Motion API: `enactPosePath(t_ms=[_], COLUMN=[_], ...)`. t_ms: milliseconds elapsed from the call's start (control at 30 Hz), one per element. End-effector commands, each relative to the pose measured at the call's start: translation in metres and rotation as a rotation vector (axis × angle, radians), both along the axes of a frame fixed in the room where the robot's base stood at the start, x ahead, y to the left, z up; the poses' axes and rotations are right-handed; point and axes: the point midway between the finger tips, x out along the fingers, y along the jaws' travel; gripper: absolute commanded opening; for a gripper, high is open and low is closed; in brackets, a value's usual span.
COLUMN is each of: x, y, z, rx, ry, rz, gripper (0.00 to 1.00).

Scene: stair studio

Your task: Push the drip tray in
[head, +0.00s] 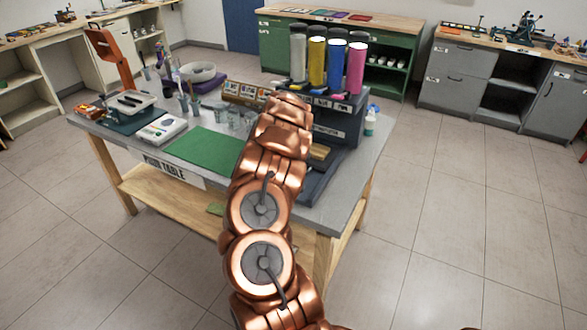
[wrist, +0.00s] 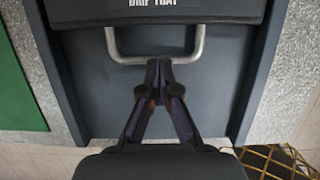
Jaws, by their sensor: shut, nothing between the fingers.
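The drip tray (wrist: 215,10) shows in the wrist view as a dark front panel with a "DRIP TRAY" label at the top edge. Its grey U-shaped handle (wrist: 197,45) sticks out towards my gripper. My gripper (wrist: 158,66) is shut and empty, its fingertips in front of the middle of the handle's bar; I cannot tell whether they touch it. A dark blue-grey base (wrist: 218,75) with raised side walls lies beneath the handle. In the head view my arm hides the gripper and most of the tray. The dispenser (head: 350,126) stands there with several coloured cylinders on top.
The grey mixing table (head: 364,165) holds a green mat (head: 203,146), a white scale (head: 162,129), cups and a white bowl (head: 198,72). A small bottle (head: 370,125) stands right of the dispenser. The floor to the right of the table is clear.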

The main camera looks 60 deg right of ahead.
Motion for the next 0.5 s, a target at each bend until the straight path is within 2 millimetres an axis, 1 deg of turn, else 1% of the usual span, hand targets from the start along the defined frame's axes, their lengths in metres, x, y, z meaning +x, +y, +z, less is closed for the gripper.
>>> enactPosePath(t_ms=[33,333,500], x=[-0.0012,-0.0011,-0.0013], y=[0.0009,0.0024,0.0103], z=[-0.0025,-0.0024,-0.0006], rx=[0.004,0.004,0.004], ry=[0.003,0.002,0.002], rz=[-0.001,-0.002,-0.001], gripper=[0.00,0.00,0.00])
